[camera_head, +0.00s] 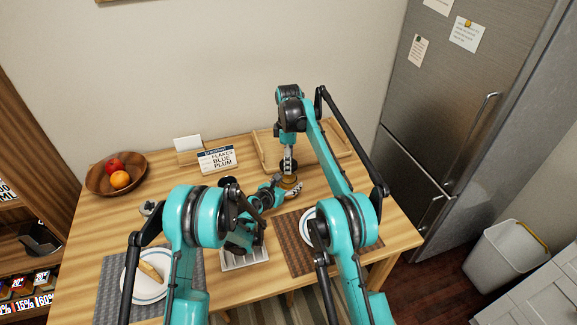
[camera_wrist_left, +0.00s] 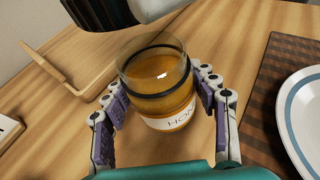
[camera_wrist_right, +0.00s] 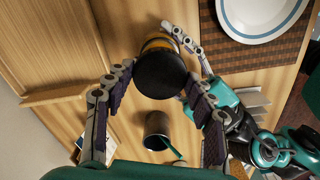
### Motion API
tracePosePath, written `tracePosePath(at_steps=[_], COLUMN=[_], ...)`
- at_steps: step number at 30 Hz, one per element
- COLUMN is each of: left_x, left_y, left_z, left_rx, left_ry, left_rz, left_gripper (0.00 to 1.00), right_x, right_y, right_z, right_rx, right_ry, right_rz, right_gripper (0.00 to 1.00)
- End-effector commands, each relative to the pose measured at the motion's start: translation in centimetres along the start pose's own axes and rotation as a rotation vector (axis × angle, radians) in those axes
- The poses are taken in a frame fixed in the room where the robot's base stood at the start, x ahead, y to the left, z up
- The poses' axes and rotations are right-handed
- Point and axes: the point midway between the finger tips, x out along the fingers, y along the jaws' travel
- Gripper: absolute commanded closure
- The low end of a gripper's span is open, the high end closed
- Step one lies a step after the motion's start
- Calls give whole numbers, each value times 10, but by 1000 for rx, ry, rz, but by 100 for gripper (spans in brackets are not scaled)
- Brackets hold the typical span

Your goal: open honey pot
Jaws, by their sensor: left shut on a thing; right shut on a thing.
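The honey pot (camera_wrist_left: 158,85) is a glass jar of amber honey with a white label and a dark ring. It stands between the fingers of my left gripper (camera_wrist_left: 160,90), which is shut on it. Its mouth looks uncovered in the left wrist view. My right gripper (camera_wrist_right: 158,78) is shut on the round black lid (camera_wrist_right: 160,74), above the pot. A bit of amber pot shows behind the lid in the right wrist view. In the head view the pot (camera_head: 289,182) is small and partly covered by my grippers. The exact gap between lid and pot is unclear.
A wooden tray (camera_head: 342,133) lies behind the pot. A dark mug (camera_wrist_right: 157,130) stands near. A fruit bowl (camera_head: 116,177), a sign (camera_head: 218,160) and plates (camera_head: 148,280) on mats share the table. A fridge (camera_head: 470,110) stands at the right.

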Motion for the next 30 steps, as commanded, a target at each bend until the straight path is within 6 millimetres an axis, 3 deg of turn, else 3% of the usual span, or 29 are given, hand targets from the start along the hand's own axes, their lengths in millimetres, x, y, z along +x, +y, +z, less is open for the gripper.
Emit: tracePosePath(at_steps=[3,10,11,13,23,26,30], left_x=[0,0,0,0,-1,-9,-34], left_y=[0,0,0,0,0,0,0], left_z=[0,0,0,0,0,0,0], left_rx=[0,0,0,0,0,-1,0], left_ry=[0,0,0,0,0,0,1], left_rz=[0,0,0,0,0,1,1], left_gripper=[100,100,36,18,17,17,17], right_x=[-10,-11,-11,-11,-11,-11,-11], right_y=[0,0,0,0,0,0,0], right_z=[0,0,0,0,0,0,0], right_rx=[0,0,0,0,0,0,0], right_ry=[0,0,0,0,0,0,0], right_rz=[0,0,0,0,0,0,0], right_gripper=[80,80,80,80,80,80,80])
